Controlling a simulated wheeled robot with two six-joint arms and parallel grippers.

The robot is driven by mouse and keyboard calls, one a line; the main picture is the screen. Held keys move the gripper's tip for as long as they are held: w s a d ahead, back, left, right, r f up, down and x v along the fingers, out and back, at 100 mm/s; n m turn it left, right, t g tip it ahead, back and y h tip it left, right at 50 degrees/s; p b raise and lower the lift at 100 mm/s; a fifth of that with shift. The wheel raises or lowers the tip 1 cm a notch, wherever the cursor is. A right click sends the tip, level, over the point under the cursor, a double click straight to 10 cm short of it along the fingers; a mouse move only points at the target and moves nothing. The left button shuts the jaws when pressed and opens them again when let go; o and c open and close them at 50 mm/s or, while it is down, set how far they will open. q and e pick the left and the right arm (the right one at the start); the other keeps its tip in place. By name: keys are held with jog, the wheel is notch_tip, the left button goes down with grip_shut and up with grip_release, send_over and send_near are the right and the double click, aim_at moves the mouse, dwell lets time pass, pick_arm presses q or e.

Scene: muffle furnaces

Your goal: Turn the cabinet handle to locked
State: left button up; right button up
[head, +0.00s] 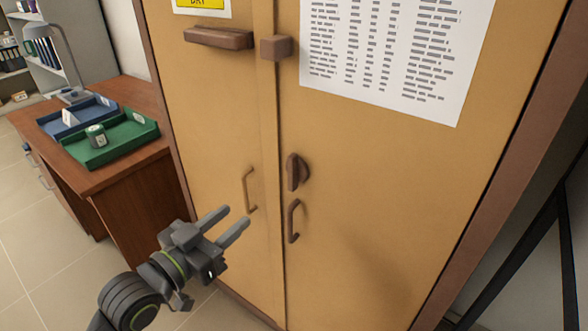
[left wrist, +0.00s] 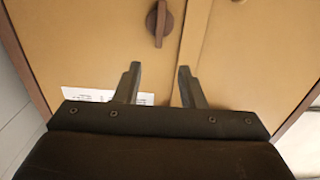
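The tan cabinet (head: 370,200) stands in front of me with both doors shut. Its dark brown turn handle (head: 297,172) sits on the right door near the seam, its grip roughly upright. The turn handle also shows at the top of the left wrist view (left wrist: 159,20). My left gripper (head: 235,216) is open and empty, to the left of and below the turn handle in the head view, apart from it. In the left wrist view its two fingers (left wrist: 159,67) stand spread with nothing between them. My right gripper is not in view.
A brown pull handle (head: 293,221) sits just below the turn handle, and a tan one (head: 248,190) is on the left door. A brown bar (head: 218,38) and block (head: 276,48) are higher up. A desk (head: 130,176) with a green tray (head: 143,134) stands left.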

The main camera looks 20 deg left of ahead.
aim_at(290, 171)
pick_arm(q)
jog(key=x, duration=1.7)
jog(key=shift+d, duration=0.1)
grip_shut()
